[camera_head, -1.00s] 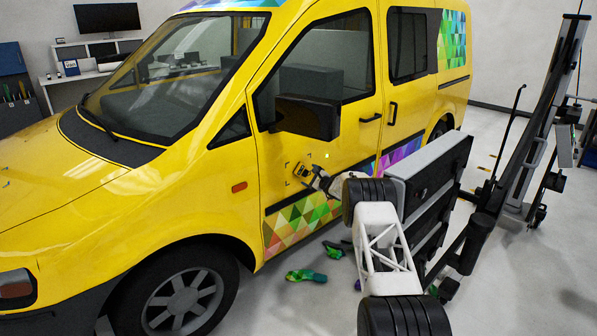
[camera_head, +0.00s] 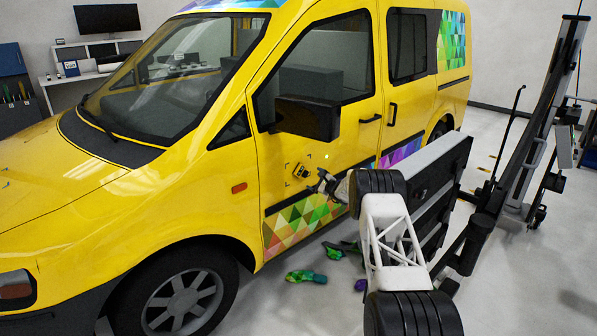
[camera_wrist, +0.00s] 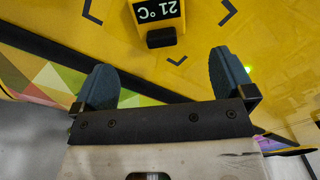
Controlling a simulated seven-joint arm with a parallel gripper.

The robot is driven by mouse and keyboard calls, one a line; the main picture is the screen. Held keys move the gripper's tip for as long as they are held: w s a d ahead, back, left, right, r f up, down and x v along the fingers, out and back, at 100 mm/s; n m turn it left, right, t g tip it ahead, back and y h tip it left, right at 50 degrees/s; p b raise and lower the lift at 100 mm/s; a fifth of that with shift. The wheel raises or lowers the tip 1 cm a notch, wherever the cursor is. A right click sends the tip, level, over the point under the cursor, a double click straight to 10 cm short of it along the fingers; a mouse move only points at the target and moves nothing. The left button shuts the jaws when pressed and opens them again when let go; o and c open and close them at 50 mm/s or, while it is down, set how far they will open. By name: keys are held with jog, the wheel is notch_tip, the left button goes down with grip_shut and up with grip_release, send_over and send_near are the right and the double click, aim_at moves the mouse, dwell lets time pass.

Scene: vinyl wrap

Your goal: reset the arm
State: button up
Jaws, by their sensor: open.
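My gripper (camera_head: 318,183) is in front of the yellow van's front door (camera_head: 340,150), low on the panel. In the wrist view my gripper (camera_wrist: 166,76) has its two dark fingers wide apart with nothing between them. A small yellow and black device (camera_head: 301,171) is on the door inside dark corner marks, up and left of the fingers. In the wrist view the device (camera_wrist: 158,18) shows "21 °C" and lies beyond the fingertips, apart from them.
A black side mirror (camera_head: 308,118) juts out above my gripper. Crumpled green and blue wrap scraps (camera_head: 306,277) lie on the floor below. A dark wheeled stand (camera_head: 520,130) is at the right. A desk with a monitor (camera_head: 108,17) is at the back left.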

jog(key=s+d+r+n+g+h, duration=0.1)
jog(key=s+r+n+g+h, duration=0.2)
jog(key=s+r, duration=1.2)
jog(key=s+d+r+n+g, duration=0.1)
jog(key=s+r+n+g, duration=0.5)
jog(key=s, duration=1.5)
jog(key=s+d+r+n+g+h, duration=0.1)
jog(key=s+d+r+n+h, duration=0.1)
jog(key=s+r, duration=1.4)
jog(key=s+d+r+n+h, duration=0.1)
jog(key=s+d+n+h, duration=0.1)
jog(key=s, duration=1.1)
jog(key=s+d+r+n+h, duration=0.1)
jog(key=s+d+n, duration=0.1)
jog(key=s, duration=1.1)
jog(key=s+d+f+n+h, duration=0.1)
jog(key=s+d+f+h, duration=0.1)
jog(key=s, duration=0.9)
jog(key=s+d+f+n+h, duration=0.2)
jog(key=s+d, duration=0.1)
jog(key=s, duration=0.9)
jog(key=shift+s+d+f+h, duration=0.15)
jog(key=shift+d+f+h, duration=0.1)
jog(key=shift+h, duration=0.15)
